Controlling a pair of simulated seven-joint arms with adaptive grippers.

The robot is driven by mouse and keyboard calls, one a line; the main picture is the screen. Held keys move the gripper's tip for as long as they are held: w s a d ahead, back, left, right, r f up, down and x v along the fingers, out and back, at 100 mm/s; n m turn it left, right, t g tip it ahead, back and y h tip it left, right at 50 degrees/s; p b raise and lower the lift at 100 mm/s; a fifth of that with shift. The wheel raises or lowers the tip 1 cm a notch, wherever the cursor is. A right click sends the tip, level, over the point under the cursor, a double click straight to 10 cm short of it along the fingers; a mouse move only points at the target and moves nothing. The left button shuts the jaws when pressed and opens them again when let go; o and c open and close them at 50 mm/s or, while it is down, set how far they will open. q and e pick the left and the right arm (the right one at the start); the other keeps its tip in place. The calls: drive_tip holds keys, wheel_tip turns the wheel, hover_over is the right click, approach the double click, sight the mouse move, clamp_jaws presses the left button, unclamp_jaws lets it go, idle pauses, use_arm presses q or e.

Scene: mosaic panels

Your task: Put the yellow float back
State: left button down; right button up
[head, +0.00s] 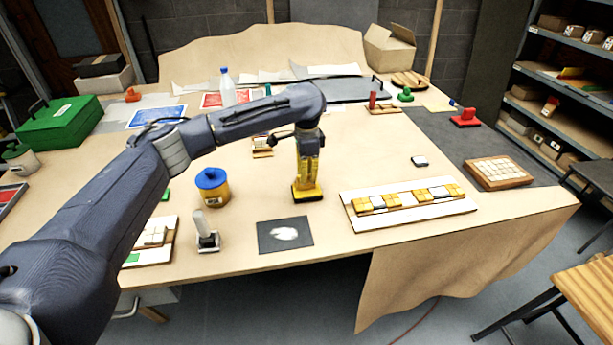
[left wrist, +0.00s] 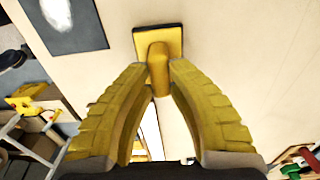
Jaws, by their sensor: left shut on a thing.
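The yellow float (head: 307,193) has a flat yellow base with a dark edge. In the left wrist view it (left wrist: 159,48) shows with its rounded handle between my fingertips. My left gripper (head: 308,172), with yellow fingers, points down and is shut on that handle; its fingertips (left wrist: 158,68) meet the handle from both sides. The float is over bare table between the yellow pot and the tile panel. I cannot tell whether its base touches the table. My right gripper is not in view.
A dark plate with a white smear (head: 285,235) lies in front of the float. A blue-lidded yellow pot (head: 212,189) and a white-handled tool (head: 207,231) stand left. A white panel with yellow tiles (head: 372,222) lies right. A red float (head: 466,118) sits farther right.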

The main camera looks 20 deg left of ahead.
use_arm(q)
drive_tip(key=shift+f, duration=0.35)
drive_tip(key=shift+f, duration=0.1)
drive_tip(key=c, duration=1.4)
unclamp_jaws()
drive_tip(key=shift+f, duration=0.1)
drive_tip(key=shift+o, duration=0.2)
wheel_tip(320, 180, up, 12)
drive_tip(key=shift+r, duration=0.2)
